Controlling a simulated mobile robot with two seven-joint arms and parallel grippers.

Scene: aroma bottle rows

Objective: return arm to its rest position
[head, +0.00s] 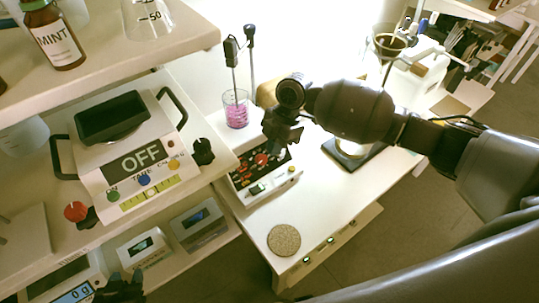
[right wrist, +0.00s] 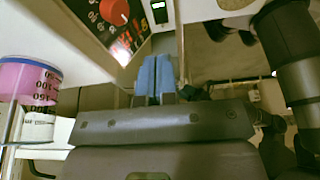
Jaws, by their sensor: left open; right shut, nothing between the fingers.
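My right arm reaches in from the right in the head view. Its dark gripper (head: 281,138) hangs above the control-panel device (head: 262,172) on the white bench. In the right wrist view the two blue fingertips (right wrist: 156,76) are together with nothing between them. They point towards the panel with the red knob (right wrist: 114,11). My left gripper (head: 121,289) shows only as a dark shape at the lower left edge of the head view, in front of the lower shelf. It is open, and most of the left arm is out of view.
A beaker of pink liquid (head: 236,112) stands just left of my right gripper. A round grey-brown disc (head: 284,240) lies on the bench front. A scale reading OFF (head: 135,155) and a MINT bottle (head: 56,36) are on the shelves at left. Open floor (head: 420,210) lies right.

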